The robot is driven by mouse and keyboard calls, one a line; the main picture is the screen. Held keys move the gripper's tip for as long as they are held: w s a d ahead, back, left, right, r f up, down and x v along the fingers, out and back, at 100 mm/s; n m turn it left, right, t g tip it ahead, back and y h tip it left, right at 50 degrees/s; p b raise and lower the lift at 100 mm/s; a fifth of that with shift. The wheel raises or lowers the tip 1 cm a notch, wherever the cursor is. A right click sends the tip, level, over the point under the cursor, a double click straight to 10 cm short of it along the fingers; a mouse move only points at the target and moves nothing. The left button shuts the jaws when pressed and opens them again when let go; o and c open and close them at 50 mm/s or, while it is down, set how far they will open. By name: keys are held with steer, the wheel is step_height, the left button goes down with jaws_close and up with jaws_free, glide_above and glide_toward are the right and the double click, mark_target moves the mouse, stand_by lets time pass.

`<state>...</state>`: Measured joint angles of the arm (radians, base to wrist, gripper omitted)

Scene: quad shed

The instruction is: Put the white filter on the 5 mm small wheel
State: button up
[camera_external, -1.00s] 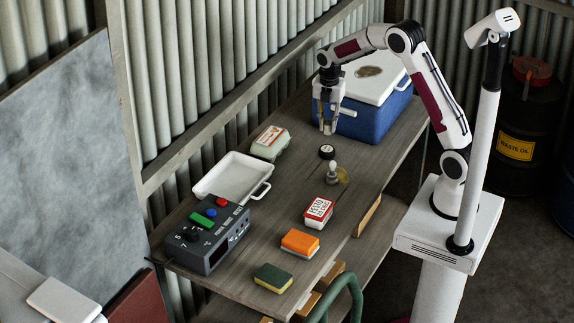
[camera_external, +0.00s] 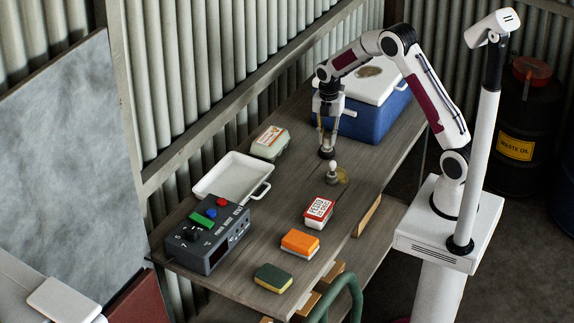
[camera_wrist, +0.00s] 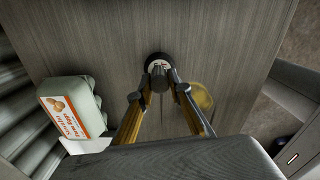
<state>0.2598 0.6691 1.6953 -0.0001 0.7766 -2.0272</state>
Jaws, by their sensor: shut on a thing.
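A small black wheel (camera_wrist: 148,60) with a pale hub shows at my fingertips in the wrist view. My gripper (camera_external: 326,151) points down, low over the tabletop, and is shut on the wheel; its fingertips (camera_wrist: 160,78) close around a short grey part at the wheel's middle. In the external view the fingertips partly hide the wheel (camera_external: 327,155). A small white round-topped piece on a grey base (camera_external: 332,167) stands just in front of the gripper; I cannot tell whether it is the white filter. No label reading 5 mm is legible.
A gold disc (camera_external: 342,175) lies close by, right of the fingers in the wrist view (camera_wrist: 201,96). An egg carton (camera_external: 270,142), white tray (camera_external: 226,165), grey control box (camera_external: 208,245), red-white box (camera_external: 319,211), two sponges and a blue cooler (camera_external: 360,122) occupy the table.

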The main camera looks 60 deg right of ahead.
mark_target(327, 136)
steer(key=shift+f, duration=0.25)
steer(key=o, duration=0.8)
steer(key=shift+r, duration=0.1)
steer(key=shift+r, duration=3.85)
